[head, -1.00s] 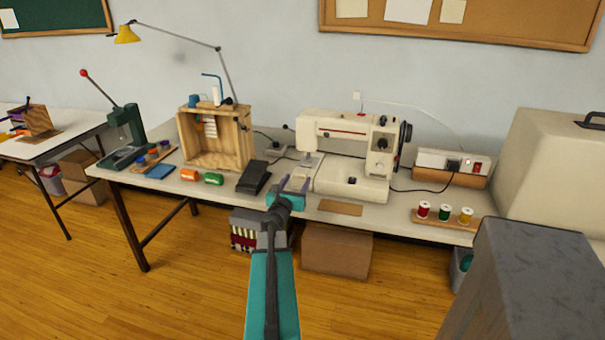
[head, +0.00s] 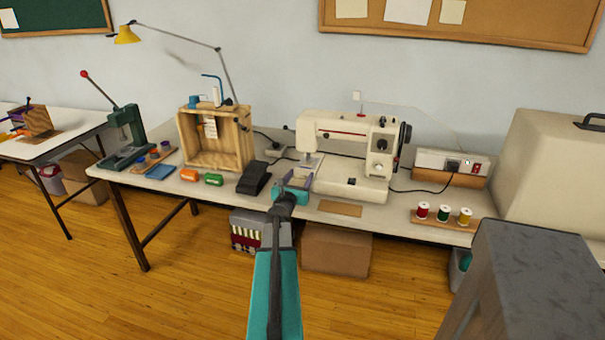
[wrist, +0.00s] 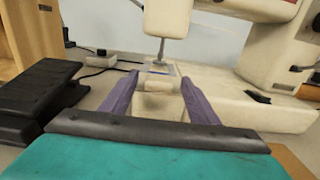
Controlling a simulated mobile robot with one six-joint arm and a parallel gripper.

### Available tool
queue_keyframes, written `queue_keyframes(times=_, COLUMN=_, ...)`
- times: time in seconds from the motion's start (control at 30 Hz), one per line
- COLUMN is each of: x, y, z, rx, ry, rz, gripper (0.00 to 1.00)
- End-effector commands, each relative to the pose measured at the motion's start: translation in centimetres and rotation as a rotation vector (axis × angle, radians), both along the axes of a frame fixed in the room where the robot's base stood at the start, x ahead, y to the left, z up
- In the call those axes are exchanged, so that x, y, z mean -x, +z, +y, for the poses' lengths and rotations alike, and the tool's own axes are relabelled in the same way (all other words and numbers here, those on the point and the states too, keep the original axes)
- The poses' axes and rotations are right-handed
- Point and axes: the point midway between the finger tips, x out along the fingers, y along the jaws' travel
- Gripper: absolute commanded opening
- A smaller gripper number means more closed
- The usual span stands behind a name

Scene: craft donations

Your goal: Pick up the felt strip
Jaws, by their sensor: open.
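The sewing machine (head: 350,145) stands on the table, and its needle and presser foot show in the wrist view (wrist: 161,48). A pale piece with a bluish line (wrist: 158,84) lies below the foot at the front of the machine's bed; it may be the felt strip, but I cannot tell for sure. My gripper (head: 299,181) is open and empty in front of the machine's needle end. In the wrist view its two purple fingers (wrist: 159,92) stand on either side of the pale piece, with no clear contact.
A black pedal (head: 253,179) is left of my gripper. A flat brown piece (head: 340,208) lies to the right, near the table's front edge. A wooden crate (head: 240,145) stands behind left. Thread spools (head: 443,215) stand at the right.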

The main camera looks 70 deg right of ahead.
Motion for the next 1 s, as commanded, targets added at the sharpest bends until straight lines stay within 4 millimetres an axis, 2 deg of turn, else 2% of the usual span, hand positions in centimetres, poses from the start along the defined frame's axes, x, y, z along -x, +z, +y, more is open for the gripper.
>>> queue_keyframes(times=0.2, x=-0.13, y=0.02, z=-1.18, rx=0.0, ry=0.001, rz=0.0, gripper=0.55)
queue_keyframes(times=0.8, x=-0.14, y=0.0, z=-1.18, rx=0.0, ry=0.001, rz=0.0, gripper=0.55)
queue_keyframes(times=1.0, x=-0.15, y=0.01, z=-1.18, rx=0.0, ry=0.001, rz=0.0, gripper=0.21)
